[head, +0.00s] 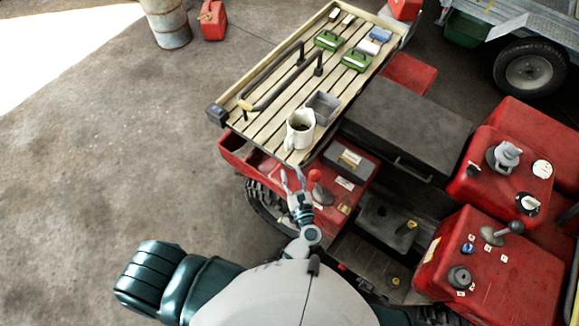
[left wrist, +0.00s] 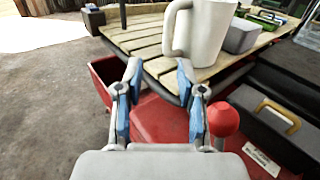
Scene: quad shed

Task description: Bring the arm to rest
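My left gripper (head: 292,180) is in front of the near end of a slatted wooden rack, just short of a white mug. In the left wrist view its two fingers (left wrist: 160,95) stand apart with nothing between them, so it is open and empty. The white mug (head: 299,130) stands upright on the near end of the rack (head: 262,128). It also shows in the left wrist view (left wrist: 205,35), beyond the fingertips, its handle to the left. A red-knobbed lever (head: 315,176) is close beside the gripper on the right. My right gripper is not seen.
A grey tin (head: 323,106) sits behind the mug. Green-and-white brushes (head: 328,40) lie farther along the rack, beside a black bar (head: 275,75). A dark box (head: 407,123) and red bodywork (head: 490,265) with levers stand to the right. The concrete floor (head: 120,150) at left is clear.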

